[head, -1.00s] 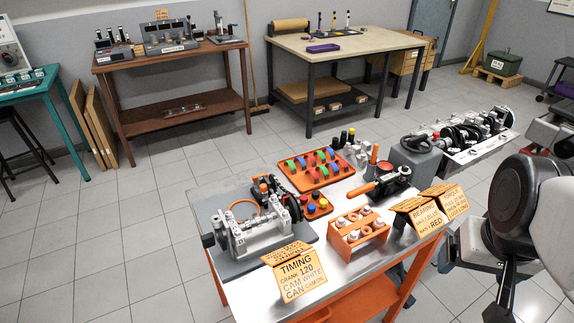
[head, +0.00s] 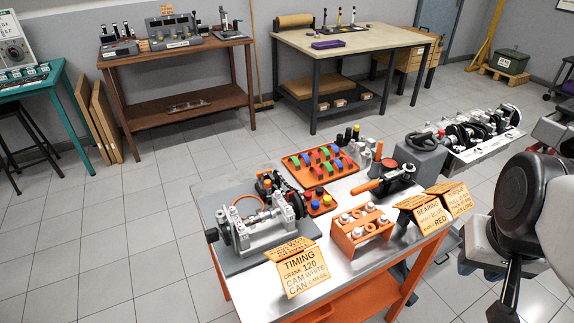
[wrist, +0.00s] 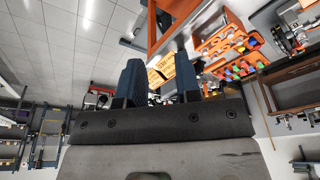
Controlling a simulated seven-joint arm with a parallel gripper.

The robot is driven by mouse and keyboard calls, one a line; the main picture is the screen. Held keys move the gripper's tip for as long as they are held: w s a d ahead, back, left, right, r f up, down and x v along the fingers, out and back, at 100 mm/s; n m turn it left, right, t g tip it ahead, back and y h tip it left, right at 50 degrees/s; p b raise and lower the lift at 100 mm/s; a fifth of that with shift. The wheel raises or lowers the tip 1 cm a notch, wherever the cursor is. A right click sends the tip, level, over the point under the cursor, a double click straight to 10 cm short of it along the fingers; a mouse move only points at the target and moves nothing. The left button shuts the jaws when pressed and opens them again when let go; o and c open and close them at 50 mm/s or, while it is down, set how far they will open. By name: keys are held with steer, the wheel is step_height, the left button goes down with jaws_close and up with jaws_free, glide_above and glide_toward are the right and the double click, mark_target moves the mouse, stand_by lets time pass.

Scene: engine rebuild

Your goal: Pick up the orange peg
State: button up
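A slim upright orange piece (head: 378,151) stands toward the back right of the metal-topped bench (head: 335,258) in the head view. It looks most like the orange peg, but it is too small to be sure. A small orange block (head: 319,204) holds several short coloured pegs, and I cannot single out an orange one there. My gripper (wrist: 160,80) is open in the wrist view, with its two dark blue fingers apart and nothing visible between them. It is off the bench's right side, away from the upright orange piece.
An orange tray (head: 307,181) of coloured parts, an orange rack (head: 348,240), a timing fixture (head: 262,230) and an orange-handled tool (head: 385,181) crowd the bench. Sign cards (head: 302,271) line its front edge. An engine block (head: 470,140) stands behind right.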

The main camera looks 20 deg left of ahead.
steer(key=w+a+f+n+t+y, duration=0.1)
steer(key=w+a+f+n, duration=0.1)
steer(key=w+a, duration=0.8)
steer(key=w+a+f+n, duration=0.1)
steer(key=w+a+n, duration=0.1)
steer(key=w+a, duration=0.85)
steer(key=w+a+f+n, duration=0.1)
steer(key=w+a+f, duration=0.2)
steer(key=a, duration=0.5)
steer(key=w+a+f+n+y, duration=0.1)
steer(key=w+a+f, duration=0.2)
steer(key=a+f, duration=0.2)
steer(key=w+a+f+n, duration=0.1)
steer(key=w+a+f, duration=0.2)
steer(key=a, duration=0.8)
steer(key=shift+w+a+f+y, duration=0.15)
steer(key=shift+a+f+y, duration=0.1)
steer(key=shift+f+y, duration=0.25)
steer(key=shift+f, duration=0.1)
steer(key=shift+x, duration=1.25)
